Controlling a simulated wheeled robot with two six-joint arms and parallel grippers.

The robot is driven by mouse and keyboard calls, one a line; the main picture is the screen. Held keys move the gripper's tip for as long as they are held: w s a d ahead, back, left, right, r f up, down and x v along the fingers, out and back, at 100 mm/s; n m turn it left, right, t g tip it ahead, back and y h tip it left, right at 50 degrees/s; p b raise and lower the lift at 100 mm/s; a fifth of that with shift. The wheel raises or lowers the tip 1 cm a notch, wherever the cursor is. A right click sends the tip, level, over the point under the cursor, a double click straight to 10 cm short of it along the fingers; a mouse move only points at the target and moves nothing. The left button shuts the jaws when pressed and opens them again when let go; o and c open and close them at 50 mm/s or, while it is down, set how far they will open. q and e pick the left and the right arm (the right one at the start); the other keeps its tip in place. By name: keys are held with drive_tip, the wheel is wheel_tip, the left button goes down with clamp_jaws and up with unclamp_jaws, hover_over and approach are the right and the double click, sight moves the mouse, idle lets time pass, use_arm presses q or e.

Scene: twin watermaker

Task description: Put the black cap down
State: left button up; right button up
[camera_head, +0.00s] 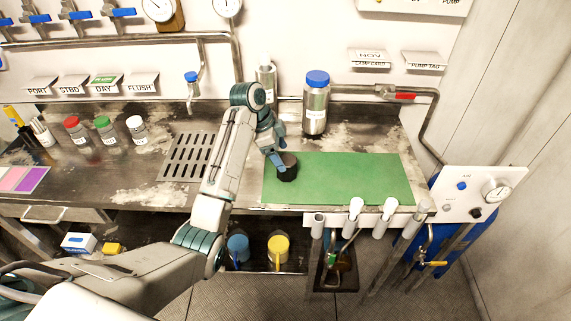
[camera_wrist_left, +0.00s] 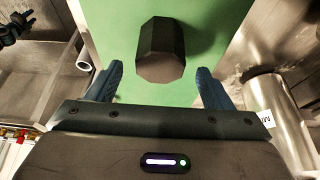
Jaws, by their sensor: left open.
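The black cap (camera_head: 288,172) sits on the left part of the green mat (camera_head: 345,180) on the bench. In the left wrist view the black cap (camera_wrist_left: 161,50) is a dark faceted piece on the green surface, with a shadow to its right. My left gripper (camera_head: 277,160) is at the cap, coming down from above and behind it. In the left wrist view its two blue fingers (camera_wrist_left: 160,88) stand apart, one on each side of the cap's near end, with gaps showing.
A steel bottle with a blue lid (camera_head: 316,100) stands behind the mat, and a smaller steel bottle (camera_head: 266,78) is left of it. A slotted drain (camera_head: 187,157) and small capped jars (camera_head: 105,129) are to the left. The mat's right half is clear.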

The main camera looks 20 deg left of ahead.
use_arm(q)
drive_tip(key=p+v, duration=0.5)
drive_tip(key=v, duration=0.2)
idle(0.6)
